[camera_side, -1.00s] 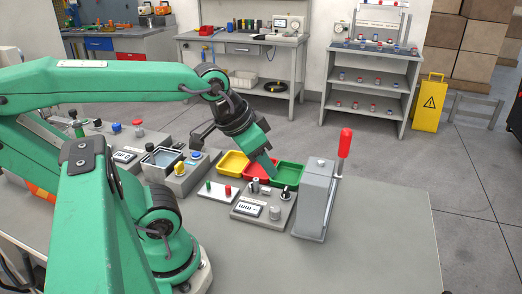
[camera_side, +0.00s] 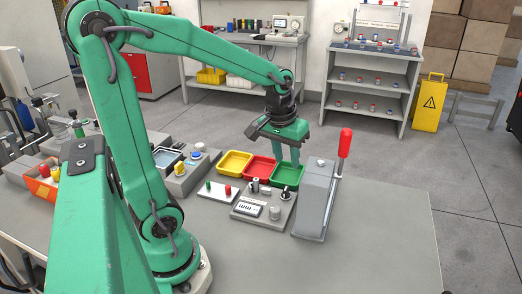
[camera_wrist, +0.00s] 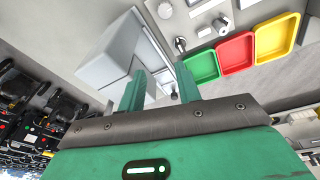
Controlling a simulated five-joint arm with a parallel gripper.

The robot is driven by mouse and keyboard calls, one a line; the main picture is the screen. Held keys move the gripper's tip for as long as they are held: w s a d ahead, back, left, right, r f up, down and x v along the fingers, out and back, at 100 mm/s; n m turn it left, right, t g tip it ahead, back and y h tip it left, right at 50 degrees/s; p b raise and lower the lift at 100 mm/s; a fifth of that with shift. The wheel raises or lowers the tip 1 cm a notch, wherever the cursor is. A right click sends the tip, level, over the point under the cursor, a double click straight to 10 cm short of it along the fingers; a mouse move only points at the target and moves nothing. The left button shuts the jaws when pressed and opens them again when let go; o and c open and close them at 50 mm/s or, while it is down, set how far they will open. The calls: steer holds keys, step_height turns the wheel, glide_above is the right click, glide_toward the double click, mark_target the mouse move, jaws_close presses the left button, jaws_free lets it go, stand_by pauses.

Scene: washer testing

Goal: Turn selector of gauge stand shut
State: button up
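The gauge stand (camera_side: 238,212) is a low grey box with a white display, a grey knob (camera_side: 275,212), a dark-topped knob (camera_side: 285,193) that looks like the selector, and small cylinders at its back. In the wrist view the stand (camera_wrist: 198,9) is at the top, with the dark-topped knob (camera_wrist: 180,44) near the green bin. The knob's exact angle is too small to read. My gripper (camera_side: 288,158) points down behind the stand, above the bins, touching nothing visible. In the wrist view its two fingers (camera_wrist: 158,76) are apart with nothing between them.
Yellow (camera_side: 235,162), red (camera_side: 259,168) and green (camera_side: 289,175) bins lie behind. A plate with green and red buttons (camera_side: 217,191) is left. The table front is clear.

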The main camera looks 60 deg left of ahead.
mark_target(286, 188)
steer(key=w+a+f+n, duration=0.1)
steer(key=a+f, duration=0.1)
steer(key=w+a+f+n+g, duration=0.1)
steer(key=a+f, duration=0.1)
steer(key=f, duration=0.1)
steer(key=w+a+f+n+g, duration=0.1)
steer(key=w+a+f, duration=0.1)
steer(key=f, duration=0.1)
steer(key=shift+f, duration=0.1)
steer(key=shift+f, duration=3.8)
steer(key=shift+c, duration=0.2)
jaws_close()
